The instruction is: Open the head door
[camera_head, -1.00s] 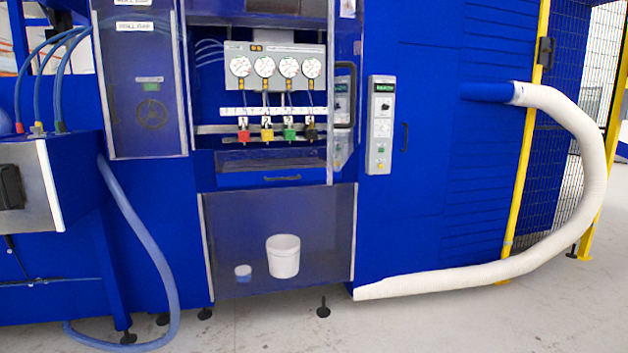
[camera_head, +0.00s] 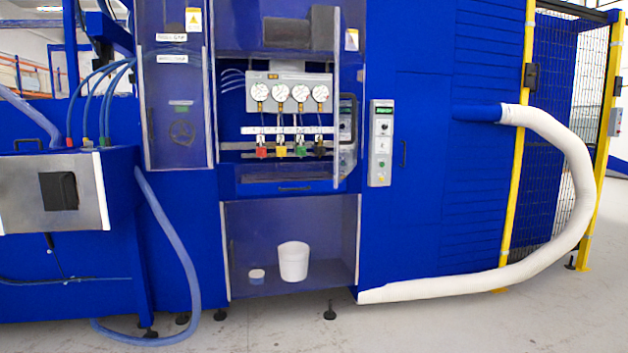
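A blue machine (camera_head: 430,230) fills the middle of the view. In its centre is a bay with several round gauges (camera_head: 290,92) over red, yellow, green and black fittings. A narrow panel, apparently a see-through door seen at a steep angle (camera_head: 347,165), stands at the bay's right side with a dark handle (camera_head: 352,125). I cannot tell for certain which panel is the head door. Left of the bay is a clear-fronted compartment (camera_head: 180,100) with a dark wheel inside. Neither of my grippers is in view.
A control panel (camera_head: 381,145) is right of the bay. A white hose (camera_head: 578,190) curves out at the right, near yellow fence posts (camera_head: 520,120). A metal-fronted box (camera_head: 50,195) and blue hose (camera_head: 175,240) jut at the left. The floor in front (camera_head: 420,330) looks clear.

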